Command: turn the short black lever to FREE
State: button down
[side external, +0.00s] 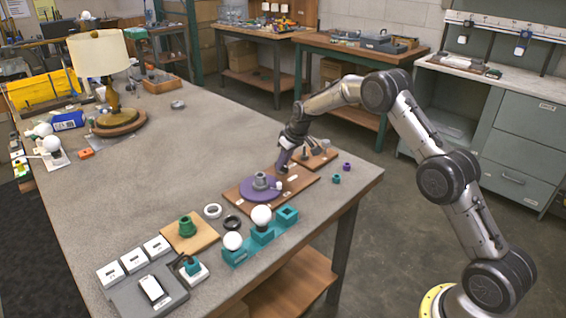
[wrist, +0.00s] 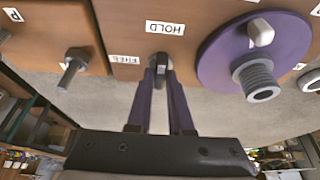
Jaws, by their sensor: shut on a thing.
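The short black lever (wrist: 159,63) shows in the wrist view at the edge of a brown wooden board (wrist: 200,16), between my purple fingertips. My gripper (wrist: 161,72) is shut on it; it also shows in the side external view (side external: 283,168), low over the board. The HOLD label (wrist: 165,27) lies just beyond the lever, and the FREE label (wrist: 125,60) lies to its left in the picture. The fingers partly cover the lever, so its exact angle is hard to tell. In the side external view I cannot make out the lever.
A purple disc (wrist: 217,65) with a grey threaded post (wrist: 257,78) stands right of the lever. A second board (wrist: 40,40) with a bolt-like post (wrist: 73,66) is on the left. Teal blocks with white bulbs (side external: 261,216) stand nearer the table's front edge. The table (side external: 200,140) middle is clear.

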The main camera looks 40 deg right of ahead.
jog(key=shift+n, duration=0.4)
jog(key=n+y, duration=0.1)
jog(key=n, duration=0.1)
jog(key=shift+d+n, duration=0.15)
jog(key=shift+n, duration=0.25)
jog(key=n+y, duration=0.1)
jog(key=n, duration=0.2)
jog(key=shift+d+n+g+y, duration=0.1)
jog(key=shift+n+g+y, duration=0.2)
jog(key=shift+g+y, duration=0.1)
jog(key=n+g+y, duration=0.1)
jog(key=n, duration=0.3)
jog(key=shift+w, duration=0.15)
jog(key=shift+d+n+g, duration=0.1)
jog(key=shift+n+g, duration=0.7)
jog(key=shift+n, duration=1)
jog(key=c, duration=0.8)
grip_release()
